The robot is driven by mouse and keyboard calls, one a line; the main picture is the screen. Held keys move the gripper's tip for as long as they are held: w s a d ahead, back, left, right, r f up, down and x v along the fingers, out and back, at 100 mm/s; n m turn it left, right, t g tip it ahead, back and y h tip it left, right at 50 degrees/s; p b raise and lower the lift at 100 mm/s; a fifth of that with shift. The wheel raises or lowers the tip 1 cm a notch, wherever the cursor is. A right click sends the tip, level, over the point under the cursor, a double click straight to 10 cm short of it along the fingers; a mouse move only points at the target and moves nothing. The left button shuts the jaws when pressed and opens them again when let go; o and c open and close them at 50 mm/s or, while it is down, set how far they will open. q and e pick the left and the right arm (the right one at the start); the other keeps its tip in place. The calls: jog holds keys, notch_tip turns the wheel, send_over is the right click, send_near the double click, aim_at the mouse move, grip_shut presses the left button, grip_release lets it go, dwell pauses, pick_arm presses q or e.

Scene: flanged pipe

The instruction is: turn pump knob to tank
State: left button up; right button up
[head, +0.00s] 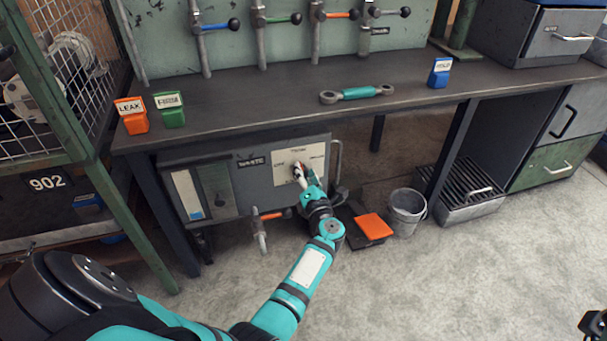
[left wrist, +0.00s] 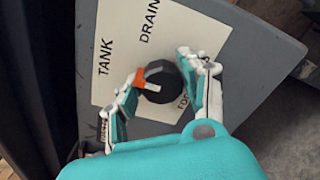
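The pump knob (left wrist: 158,84) is a round black knob with a white line and an orange piece at its left side in the left wrist view. It sits on a cream label plate (left wrist: 105,55) reading TANK at left and DRAIN at top; a third word is partly covered. The white line points left, roughly between TANK and the left finger. My left gripper (left wrist: 163,76) has a finger on each side of the knob, seemingly touching it. In the head view my left gripper (head: 300,172) covers most of the knob. Only a dark part of my right gripper (head: 594,324) shows at the lower right edge.
The grey WASTE unit (head: 250,187) hangs under the workbench (head: 240,105). An orange-handled valve (head: 268,216) is left of my gripper. A bucket (head: 406,212) and an orange-topped pedal (head: 373,226) stand to the right. A green-framed cage (head: 75,130) is at left.

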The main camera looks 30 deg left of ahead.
pick_arm(q)
jog(key=o, duration=0.4)
